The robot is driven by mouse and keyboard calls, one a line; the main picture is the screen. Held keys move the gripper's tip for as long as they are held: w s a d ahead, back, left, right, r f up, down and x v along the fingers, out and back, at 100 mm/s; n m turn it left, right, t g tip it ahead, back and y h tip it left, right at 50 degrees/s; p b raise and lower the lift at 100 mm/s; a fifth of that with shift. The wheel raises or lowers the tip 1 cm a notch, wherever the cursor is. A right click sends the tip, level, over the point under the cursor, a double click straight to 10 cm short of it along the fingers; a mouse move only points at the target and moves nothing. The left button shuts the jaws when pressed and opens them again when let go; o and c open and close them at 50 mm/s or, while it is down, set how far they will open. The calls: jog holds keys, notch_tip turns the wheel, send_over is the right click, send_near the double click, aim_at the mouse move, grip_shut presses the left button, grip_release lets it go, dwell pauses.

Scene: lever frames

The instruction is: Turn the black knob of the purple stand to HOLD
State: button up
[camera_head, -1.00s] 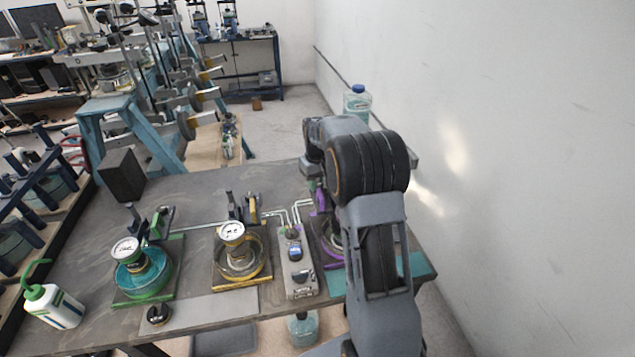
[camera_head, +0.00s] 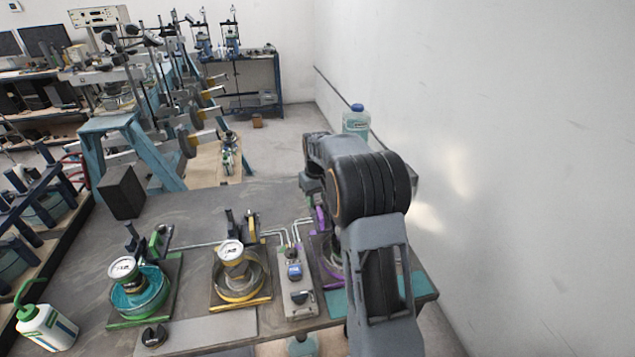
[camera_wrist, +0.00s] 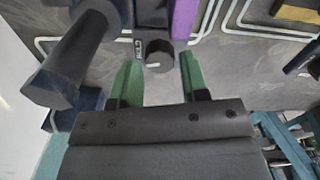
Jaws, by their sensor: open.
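The purple stand (camera_head: 331,281) is at the right end of the bench in the head view, largely hidden behind my arm. In the wrist view an upright purple bar (camera_wrist: 185,18) shows at the top. A black knob (camera_wrist: 158,54) is just left of that bar, beside a small label too small to read. My gripper (camera_wrist: 158,78) is open, with green fingers either side of the knob's line and the knob seen in the gap near their tips. I cannot tell whether they touch it. The gripper is hidden in the head view.
A yellow stand (camera_head: 241,297) and a green stand (camera_head: 116,322) with dials are on the left. A grey box (camera_head: 297,298) stands between the yellow and purple stands. A thick dark cylinder (camera_wrist: 65,65) is left of my fingers. A wall is close on the right.

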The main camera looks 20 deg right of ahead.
aim_at(318, 202)
notch_tip(318, 202, up, 13)
dwell(0.4)
dwell(0.4)
